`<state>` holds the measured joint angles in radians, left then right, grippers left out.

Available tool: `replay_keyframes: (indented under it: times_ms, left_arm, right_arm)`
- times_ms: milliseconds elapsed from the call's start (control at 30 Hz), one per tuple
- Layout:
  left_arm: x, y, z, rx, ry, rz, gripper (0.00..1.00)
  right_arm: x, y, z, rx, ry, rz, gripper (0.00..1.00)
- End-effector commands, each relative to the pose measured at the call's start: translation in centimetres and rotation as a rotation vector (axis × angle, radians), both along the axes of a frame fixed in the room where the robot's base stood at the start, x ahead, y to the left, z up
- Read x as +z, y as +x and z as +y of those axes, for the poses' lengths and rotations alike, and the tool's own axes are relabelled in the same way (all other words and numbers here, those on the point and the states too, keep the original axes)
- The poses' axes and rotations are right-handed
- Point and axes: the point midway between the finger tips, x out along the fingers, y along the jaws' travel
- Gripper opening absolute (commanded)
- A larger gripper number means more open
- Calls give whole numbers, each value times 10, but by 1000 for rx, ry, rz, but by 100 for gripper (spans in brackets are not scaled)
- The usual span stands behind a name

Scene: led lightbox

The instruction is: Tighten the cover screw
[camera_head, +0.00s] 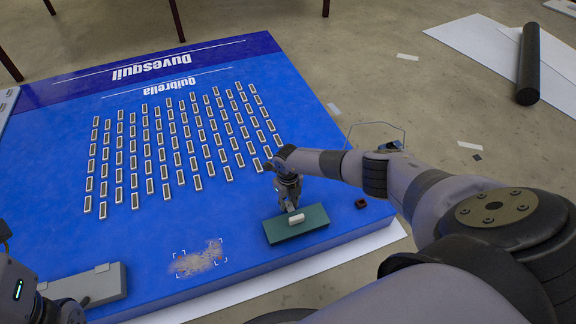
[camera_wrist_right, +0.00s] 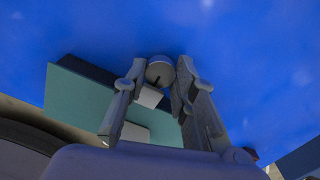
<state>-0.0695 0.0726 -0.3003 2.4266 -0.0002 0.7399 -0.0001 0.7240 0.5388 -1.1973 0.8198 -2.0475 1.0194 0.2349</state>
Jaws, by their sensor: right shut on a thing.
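My right gripper (camera_head: 291,203) points down over a flat teal box (camera_head: 312,222) near the front right of the blue lightbox panel. A small white block (camera_head: 296,218) sits on the teal box under the fingers. In the right wrist view the fingers of my right gripper (camera_wrist_right: 160,84) are shut on a round grey piece with a dark slot, which looks like the cover screw (camera_wrist_right: 160,70). In the head view the fingers and distance hide this screw. The left arm shows at the lower left corner; its gripper (camera_head: 62,310) is partly cut off and its fingers are unclear.
The blue panel (camera_head: 150,235) carries several rows of small light modules (camera_head: 175,143). A grey box (camera_head: 95,283) lies at the front left, beside a marked brownish patch (camera_head: 197,261). A small dark red block (camera_head: 361,204) sits right of the teal box. A black roll (camera_head: 529,65) lies on the floor.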

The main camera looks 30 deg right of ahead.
Motion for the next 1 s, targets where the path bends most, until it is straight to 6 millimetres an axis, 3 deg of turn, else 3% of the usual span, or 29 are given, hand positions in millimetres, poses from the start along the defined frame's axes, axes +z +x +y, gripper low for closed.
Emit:
replay_keyframes:
  times_ms: [333,367,467,800,1000]
  left_arm:
    - [-1,0,0,-1,1,2,40]
    - [-1,0,0,-1,1,2,40]
    - [-1,0,0,-1,1,3,40]
    - [1,0,0,1,2,-4,40]
    - [1,0,0,1,2,-2,40]
  right_arm:
    - [0,0,-1,-2,-1,2,0]
    - [0,0,-1,-2,-1,2,28]
    - [0,0,-1,-2,-1,1,34]
    - [2,0,0,0,0,0,34]
    - [21,1,-1,1,1,-2,34]
